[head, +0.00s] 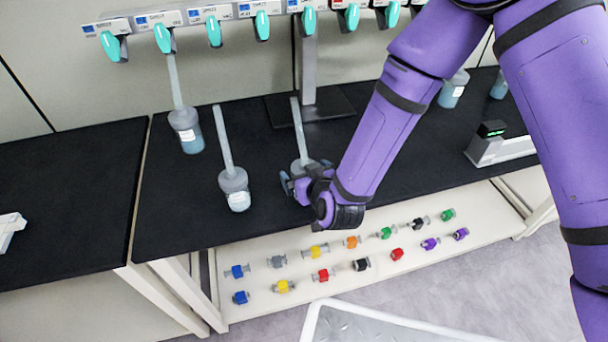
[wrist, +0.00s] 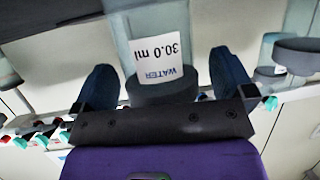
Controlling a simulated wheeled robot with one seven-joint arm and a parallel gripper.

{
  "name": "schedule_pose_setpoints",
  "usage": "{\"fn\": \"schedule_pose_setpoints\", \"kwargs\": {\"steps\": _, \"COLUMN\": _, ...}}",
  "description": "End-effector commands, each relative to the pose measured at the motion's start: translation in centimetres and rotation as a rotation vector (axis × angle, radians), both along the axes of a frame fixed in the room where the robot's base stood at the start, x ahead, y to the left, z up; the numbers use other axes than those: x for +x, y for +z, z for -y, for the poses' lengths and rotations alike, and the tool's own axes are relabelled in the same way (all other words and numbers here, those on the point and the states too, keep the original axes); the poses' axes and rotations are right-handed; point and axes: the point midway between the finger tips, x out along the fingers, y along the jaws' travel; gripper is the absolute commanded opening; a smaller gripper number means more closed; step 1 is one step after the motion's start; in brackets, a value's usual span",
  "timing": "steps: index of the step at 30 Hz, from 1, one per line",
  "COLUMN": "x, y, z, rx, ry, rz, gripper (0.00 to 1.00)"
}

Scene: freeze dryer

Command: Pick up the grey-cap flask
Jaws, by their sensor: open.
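A grey-cap flask (head: 302,163) with a long grey tube stands on the black bench top, its lower body hidden behind my gripper (head: 306,178). In the wrist view a flask (wrist: 164,58) labelled "WATER 30.0 ml" appears upside down between the two fingers of my gripper (wrist: 163,78). The fingers are apart, one on each side of it, and I cannot tell whether they touch it. A second grey-cap flask (head: 235,190) with a tube stands to the left. A third (head: 187,130) is farther left and back, its tube reaching up to a teal valve.
A row of teal valves (head: 213,31) on a manifold runs along the back, held by a grey post (head: 306,70). More flasks (head: 453,89) stand at right. A small device (head: 496,145) sits at the right edge. Coloured connectors (head: 317,252) lie on the lower shelf.

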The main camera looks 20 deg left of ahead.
Motion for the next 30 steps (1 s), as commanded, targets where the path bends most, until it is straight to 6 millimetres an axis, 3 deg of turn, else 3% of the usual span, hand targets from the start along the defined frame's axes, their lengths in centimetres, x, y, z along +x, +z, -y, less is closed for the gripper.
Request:
{"fn": "schedule_pose_setpoints", "kwargs": {"steps": 5, "x": 0.01, "y": 0.01, "z": -0.02, "rx": 0.000, "ry": 0.000, "rz": 0.000, "gripper": 1.00}}
{"fn": "schedule_pose_setpoints", "kwargs": {"steps": 8, "x": -0.01, "y": 0.02, "z": -0.02, "rx": 0.000, "ry": 0.000, "rz": 0.000, "gripper": 0.82}}
{"fn": "schedule_pose_setpoints", "kwargs": {"steps": 15, "x": -0.01, "y": 0.03, "z": -0.02, "rx": -0.001, "ry": 0.000, "rz": 0.001, "gripper": 0.28}}
{"fn": "schedule_pose_setpoints", "kwargs": {"steps": 16, "x": 0.00, "y": 0.05, "z": -0.02, "rx": 0.001, "ry": 0.000, "rz": 0.001, "gripper": 0.28}}
{"fn": "schedule_pose_setpoints", "kwargs": {"steps": 17, "x": 0.00, "y": 0.05, "z": -0.02, "rx": 0.001, "ry": 0.000, "rz": 0.001, "gripper": 0.22}}
{"fn": "schedule_pose_setpoints", "kwargs": {"steps": 30, "x": 0.85, "y": 0.92, "z": -0.12, "rx": 0.001, "ry": 0.000, "rz": 0.003, "gripper": 0.22}}
